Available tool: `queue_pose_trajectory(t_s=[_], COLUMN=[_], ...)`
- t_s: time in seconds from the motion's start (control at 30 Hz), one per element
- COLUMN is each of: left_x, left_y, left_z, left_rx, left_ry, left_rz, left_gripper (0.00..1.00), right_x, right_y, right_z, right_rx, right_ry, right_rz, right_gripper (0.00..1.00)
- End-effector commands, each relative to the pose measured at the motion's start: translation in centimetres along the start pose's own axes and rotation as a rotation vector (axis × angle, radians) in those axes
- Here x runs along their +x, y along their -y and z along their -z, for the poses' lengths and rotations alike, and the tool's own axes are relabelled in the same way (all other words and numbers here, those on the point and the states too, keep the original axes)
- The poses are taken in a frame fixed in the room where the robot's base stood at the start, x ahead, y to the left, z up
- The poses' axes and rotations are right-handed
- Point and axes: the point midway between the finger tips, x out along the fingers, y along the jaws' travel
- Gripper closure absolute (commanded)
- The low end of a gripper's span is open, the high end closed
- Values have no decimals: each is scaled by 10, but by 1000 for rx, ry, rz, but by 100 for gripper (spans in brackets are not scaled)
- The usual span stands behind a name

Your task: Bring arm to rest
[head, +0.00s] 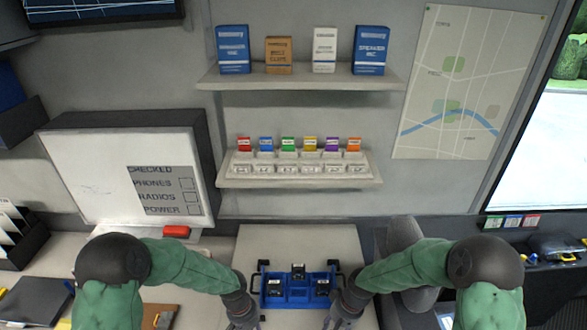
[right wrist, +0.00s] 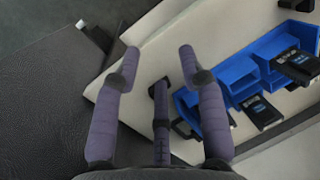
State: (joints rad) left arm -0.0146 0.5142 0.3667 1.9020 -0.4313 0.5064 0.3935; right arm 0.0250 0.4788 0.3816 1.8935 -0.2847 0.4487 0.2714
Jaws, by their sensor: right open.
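My right arm (head: 430,265) comes in from the right. Its gripper (head: 340,318) is beside the right handle of a blue tray (head: 299,299). In the right wrist view the right gripper (right wrist: 158,62) is open with nothing between its fingers. The blue tray also shows there (right wrist: 224,78), to the right of the fingers. My left arm (head: 185,265) reaches in from the left. Its gripper (head: 243,316) is beside the tray's left side, and its fingers are too small and dark to read. Several black devices sit in the tray.
The tray stands on a light worktop (head: 262,242). A whiteboard (head: 130,180) stands at the left with a red object (head: 176,232) at its foot. Two wall shelves (head: 300,82) hold boxes and coloured tabs. A dark seat (head: 402,236) is behind my right arm.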

Motion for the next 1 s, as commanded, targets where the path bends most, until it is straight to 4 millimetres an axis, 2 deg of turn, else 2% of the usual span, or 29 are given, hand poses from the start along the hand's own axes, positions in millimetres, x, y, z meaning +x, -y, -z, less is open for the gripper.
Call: queue_pose_trajectory(t_s=[0.03,0.1,0.2,0.3,0.5,0.7,0.77,1.0], left_x=[21,46,77,97,122,137,147,177], left_y=[-1,-5,-8,-8,-3,6,6,7], left_z=[-15,-34,-59,-81,-115,-148,-140,-132], left_rx=[-18,-51,-107,-162,-251,-321,-308,-285], left_ry=[18,20,6,-14,-47,-69,-79,-88], left_rz=[-43,-107,-179,-218,-237,-218,-218,-216], left_gripper=[59,59,59,59,59,59,59,59], right_x=[21,46,77,98,122,136,146,176], right_y=[-3,-5,-9,-13,-20,-26,-28,-31], right_z=[-16,-36,-65,-90,-131,-168,-160,-154], right_rx=[20,50,100,144,214,270,258,235], right_ry=[17,20,13,4,-13,-22,-32,-41], right_rz=[26,65,108,130,140,127,126,126], right_gripper=[58,58,58,58,58,58,58,58])
